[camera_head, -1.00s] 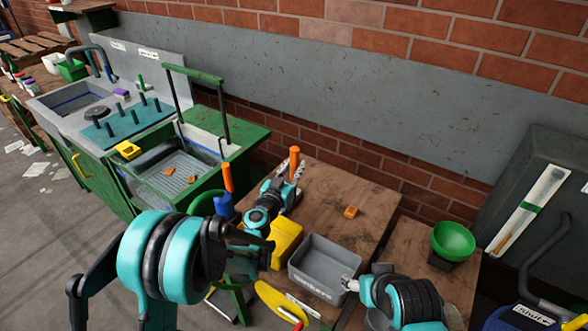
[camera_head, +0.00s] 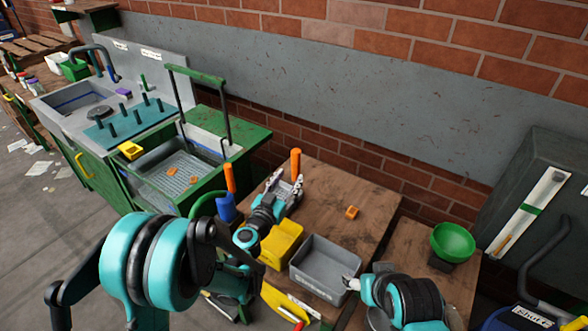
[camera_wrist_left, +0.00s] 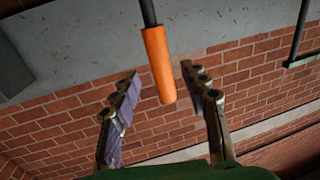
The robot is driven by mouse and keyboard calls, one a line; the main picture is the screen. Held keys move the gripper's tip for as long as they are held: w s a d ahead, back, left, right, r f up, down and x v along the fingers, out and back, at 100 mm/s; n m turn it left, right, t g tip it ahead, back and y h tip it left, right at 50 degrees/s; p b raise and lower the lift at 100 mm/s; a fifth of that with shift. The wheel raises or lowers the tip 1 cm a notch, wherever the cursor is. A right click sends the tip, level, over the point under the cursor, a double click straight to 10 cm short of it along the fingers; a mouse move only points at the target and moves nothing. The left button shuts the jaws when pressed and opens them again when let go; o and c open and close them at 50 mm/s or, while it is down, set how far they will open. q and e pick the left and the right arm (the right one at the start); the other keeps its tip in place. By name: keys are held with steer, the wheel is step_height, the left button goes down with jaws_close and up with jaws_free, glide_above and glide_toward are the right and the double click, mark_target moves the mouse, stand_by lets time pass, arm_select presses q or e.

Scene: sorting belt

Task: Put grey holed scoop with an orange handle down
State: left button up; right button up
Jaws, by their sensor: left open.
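An orange handle (camera_head: 295,165) stands upright at the far left of the wooden table; it also shows in the left wrist view (camera_wrist_left: 158,64) with a dark shaft. The scoop's grey holed head is not visible. My left gripper (camera_head: 286,186) is open, its fingers spread just in front of the handle; in the left wrist view the gap between the fingertips (camera_wrist_left: 158,80) is empty, with the handle apart from both fingers. My right gripper (camera_head: 350,283) is by the right side of a grey bin (camera_head: 318,285); its jaws are too small to judge.
A yellow bin (camera_head: 282,243) stands left of the grey bin. An orange block (camera_head: 352,212) lies on the bare wooden table (camera_head: 335,195). Another orange handle (camera_head: 230,177) rises left of the arm. A green bowl (camera_head: 453,241) stands at the right.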

arm_select(q)
steer(key=s+a+r+g, duration=0.2)
steer(key=s+g, duration=0.1)
steer(key=s, duration=0.5)
steer(key=s+a+r+g, duration=0.1)
steer(key=s+a+g, duration=0.15)
steer(key=s, duration=0.45)
steer(key=s+a+f+n+g+y, duration=0.2)
steer(key=s+a+y, duration=0.1)
steer(key=s+a, duration=0.4)
steer(key=s+a+f+n+g+y, duration=0.2)
steer(key=s+a+n+y, duration=0.1)
steer(key=s+a, duration=0.4)
steer(key=shift+s+y, duration=0.8)
steer(key=shift+s, duration=0.35)
